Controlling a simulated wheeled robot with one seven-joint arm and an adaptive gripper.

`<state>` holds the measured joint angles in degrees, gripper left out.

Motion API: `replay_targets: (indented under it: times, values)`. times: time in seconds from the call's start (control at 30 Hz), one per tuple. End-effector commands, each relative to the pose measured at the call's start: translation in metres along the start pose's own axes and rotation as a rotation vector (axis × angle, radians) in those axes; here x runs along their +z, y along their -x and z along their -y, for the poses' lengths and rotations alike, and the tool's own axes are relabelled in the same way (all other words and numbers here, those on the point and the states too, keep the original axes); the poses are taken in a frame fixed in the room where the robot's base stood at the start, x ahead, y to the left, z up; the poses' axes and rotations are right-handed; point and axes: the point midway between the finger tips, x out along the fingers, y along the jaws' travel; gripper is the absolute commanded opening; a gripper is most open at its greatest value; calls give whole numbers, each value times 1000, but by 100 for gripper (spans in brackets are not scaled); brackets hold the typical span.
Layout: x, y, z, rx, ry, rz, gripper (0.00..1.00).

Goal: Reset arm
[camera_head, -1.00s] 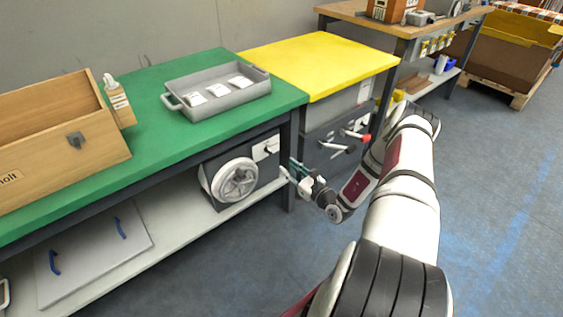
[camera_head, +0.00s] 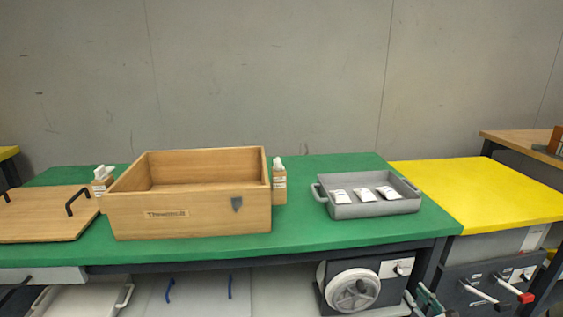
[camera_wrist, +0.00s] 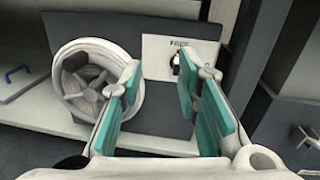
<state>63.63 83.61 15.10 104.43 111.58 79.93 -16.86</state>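My gripper (camera_wrist: 157,82) is open and empty in the wrist view, its two teal-padded fingers apart. It faces the front of the dark machine with the white handwheel (camera_wrist: 93,82) and the white panel (camera_wrist: 170,58), under the green table. I cannot tell the exact gap to the machine. In the head view only the teal fingers of my gripper (camera_head: 427,299) show at the bottom edge, right of the handwheel (camera_head: 352,290). The rest of my arm is out of that view.
The green table (camera_head: 330,237) holds a wooden box (camera_head: 190,218), a wooden lid (camera_head: 40,218) and a grey tray (camera_head: 375,209) with three white packets. A yellow table (camera_head: 485,195) adjoins on the right.

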Motion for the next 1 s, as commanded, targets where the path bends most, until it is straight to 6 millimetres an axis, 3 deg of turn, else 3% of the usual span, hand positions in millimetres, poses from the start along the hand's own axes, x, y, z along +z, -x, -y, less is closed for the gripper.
replay_targets:
  times: [0.03,0.2,0.47,0.6,0.77,1.0]
  values:
    - [25,-11,-8,66,40,19,30]
    - [106,-36,-56,336,177,78,30]
    - [209,-37,-142,726,384,138,30]
    - [256,-21,-191,935,504,159,30]
    - [300,10,-241,1162,650,172,30]
    - [349,76,-300,1476,890,172,30]
